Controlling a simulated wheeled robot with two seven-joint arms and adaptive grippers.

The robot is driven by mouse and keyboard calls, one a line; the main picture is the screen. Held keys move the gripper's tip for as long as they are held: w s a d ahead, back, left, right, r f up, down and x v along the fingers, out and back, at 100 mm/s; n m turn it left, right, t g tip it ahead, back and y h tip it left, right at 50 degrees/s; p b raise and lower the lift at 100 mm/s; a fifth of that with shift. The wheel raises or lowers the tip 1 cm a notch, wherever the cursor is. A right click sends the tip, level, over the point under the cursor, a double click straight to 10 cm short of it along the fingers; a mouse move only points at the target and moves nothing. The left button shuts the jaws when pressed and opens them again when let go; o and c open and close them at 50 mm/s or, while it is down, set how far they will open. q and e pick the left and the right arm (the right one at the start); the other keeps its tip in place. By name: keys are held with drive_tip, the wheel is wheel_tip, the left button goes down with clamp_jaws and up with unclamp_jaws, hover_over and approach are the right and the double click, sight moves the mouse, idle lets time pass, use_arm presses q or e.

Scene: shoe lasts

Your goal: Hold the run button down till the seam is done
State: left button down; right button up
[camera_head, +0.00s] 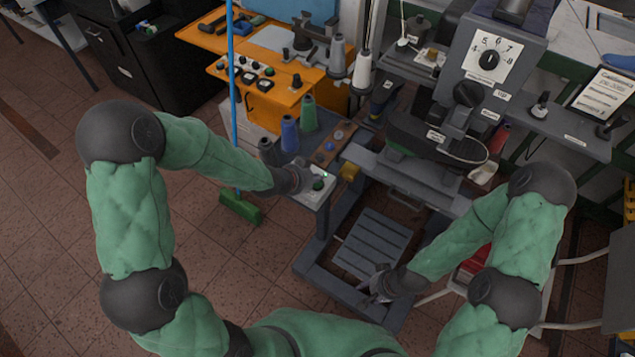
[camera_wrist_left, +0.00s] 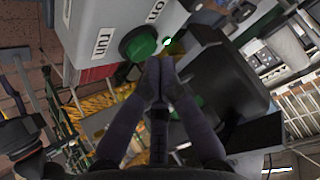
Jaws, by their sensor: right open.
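The run button is a green dome (camera_wrist_left: 138,44) on a grey control box (camera_wrist_left: 105,25) marked "run" and "on" in the left wrist view; in the head view the box (camera_head: 312,196) is partly covered by my left gripper. A small green lamp (camera_wrist_left: 167,42) beside the button is lit. My left gripper (camera_wrist_left: 158,66) is shut and empty, its tips together right by the button; I cannot tell whether they touch it. My right gripper (camera_head: 375,284) is open and empty, low over the grey treadle (camera_head: 370,245).
Thread spools, blue (camera_head: 290,134) and green (camera_head: 308,112), stand just behind the control box. An orange bench (camera_head: 270,95) with tools is at the back. Tiled floor at left is mostly clear.

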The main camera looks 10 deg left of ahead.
sight(316, 184)
use_arm(q)
drive_tip(key=shift+f+b, duration=0.5)
drive_tip(key=shift+f, duration=0.05)
idle(2.4)
drive_tip(key=shift+r, duration=0.15)
drive_tip(key=shift+r+p, duration=0.65)
drive_tip(key=shift+r, duration=0.3)
wheel_tip(316, 184, up, 5)
drive_tip(key=p, duration=0.4)
idle(1.3)
